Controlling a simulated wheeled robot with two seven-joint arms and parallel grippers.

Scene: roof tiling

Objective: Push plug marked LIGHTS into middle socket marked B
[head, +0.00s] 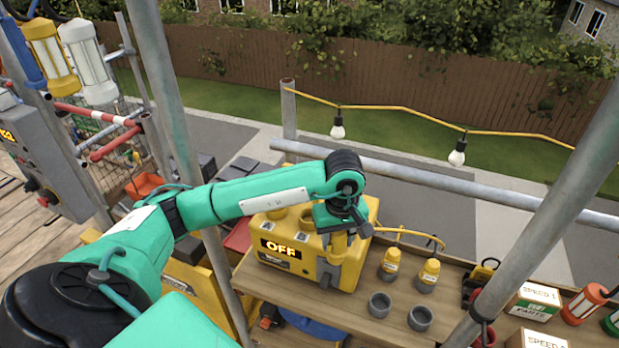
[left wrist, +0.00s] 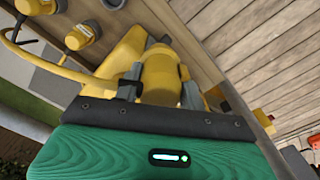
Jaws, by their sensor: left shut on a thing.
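A yellow socket box (head: 298,268) with a lit "OFF" display stands on the wooden bench. Round socket openings (head: 278,213) show on its top, partly hidden by my arm, and their letters are too small to read. My left gripper (head: 340,232) is at the box's right end, pointing down, shut on a yellow plug (left wrist: 162,75). The plug sits between both fingers in the left wrist view; its marking is not visible. I cannot tell whether its tip is inside a socket. Two other yellow plugs (head: 390,263) with white labels stand right of the box. My right gripper is not in view.
Two grey cups (head: 379,305) stand near the bench's front. Scaffold poles (head: 540,220) cross in front, and a yellow cable (head: 405,233) runs over the bench's back.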

